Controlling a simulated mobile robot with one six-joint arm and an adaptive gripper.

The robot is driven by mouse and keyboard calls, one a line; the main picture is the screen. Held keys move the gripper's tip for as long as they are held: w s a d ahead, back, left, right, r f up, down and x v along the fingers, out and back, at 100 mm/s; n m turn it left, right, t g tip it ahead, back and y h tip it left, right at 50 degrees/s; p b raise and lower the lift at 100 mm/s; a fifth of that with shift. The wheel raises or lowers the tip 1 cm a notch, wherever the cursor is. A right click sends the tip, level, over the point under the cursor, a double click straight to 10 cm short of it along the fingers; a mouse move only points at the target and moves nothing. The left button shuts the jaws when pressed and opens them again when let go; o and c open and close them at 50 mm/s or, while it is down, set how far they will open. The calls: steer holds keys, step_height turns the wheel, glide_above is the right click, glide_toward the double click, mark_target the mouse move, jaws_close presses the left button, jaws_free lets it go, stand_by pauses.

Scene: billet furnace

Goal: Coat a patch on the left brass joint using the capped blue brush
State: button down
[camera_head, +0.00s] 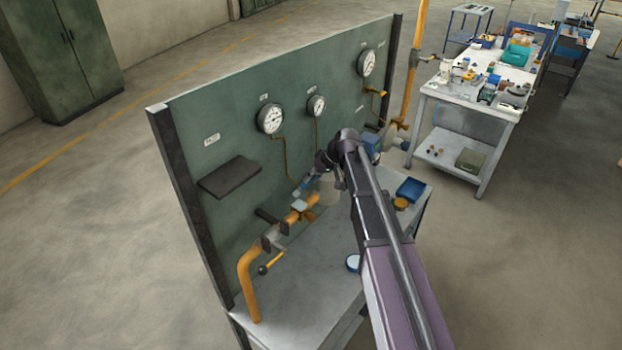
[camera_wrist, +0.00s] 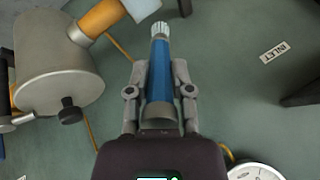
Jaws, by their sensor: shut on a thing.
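My gripper (camera_wrist: 157,88) is shut on the blue brush (camera_wrist: 159,72), with a finger on each side of it. The brush points away from the wrist and ends in a white ridged tip (camera_wrist: 160,30); I cannot tell whether this is a cap or bristles. The tip appears close to a pale grey fitting (camera_wrist: 141,8) on the orange pipe (camera_wrist: 103,17); contact cannot be told. In the head view my gripper (camera_head: 309,184) is in front of the green panel, above the orange pipe (camera_head: 247,277). I cannot clearly pick out the left brass joint.
The green panel (camera_head: 228,165) carries gauges, a dark shelf (camera_head: 229,177) and thin tubing. A grey vessel (camera_wrist: 55,80) with a black knob is left of the brush. The grey bench (camera_head: 290,298) holds a blue tray (camera_head: 411,189). A cluttered table (camera_head: 462,92) stands behind.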

steer(key=shift+r+p, duration=1.25)
steer(key=shift+r, duration=0.3)
steer(key=shift+f, duration=0.1)
